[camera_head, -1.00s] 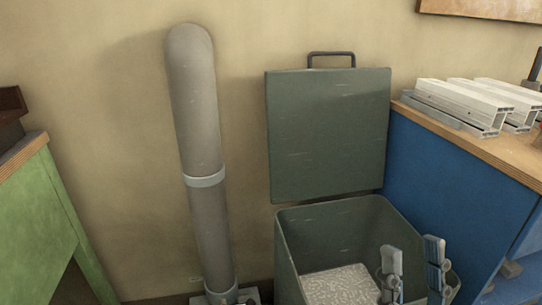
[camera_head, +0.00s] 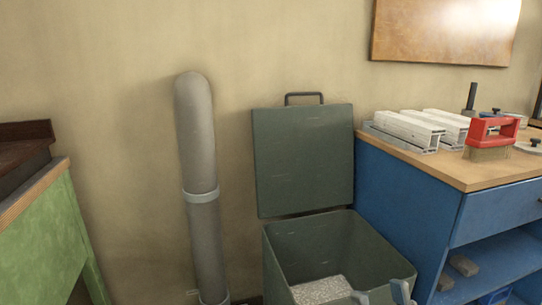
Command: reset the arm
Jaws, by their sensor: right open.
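My right gripper (camera_head: 382,294) shows only by its fingertips at the bottom edge of the head view. The fingers are apart, with nothing seen between them. They appear at the front right of the green metal bin (camera_head: 290,250); I cannot tell whether they are inside it or above its rim. The rest of my right arm is below the picture. My left gripper is not in view.
The bin's lid (camera_head: 303,160) stands open; grey speckled material (camera_head: 321,289) lies inside. A grey pipe (camera_head: 198,150) stands to the left. A blue bench (camera_head: 400,205) at right carries aluminium profiles (camera_head: 405,131) and a red-handled tool (camera_head: 491,132). A green cabinet (camera_head: 45,235) is at far left.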

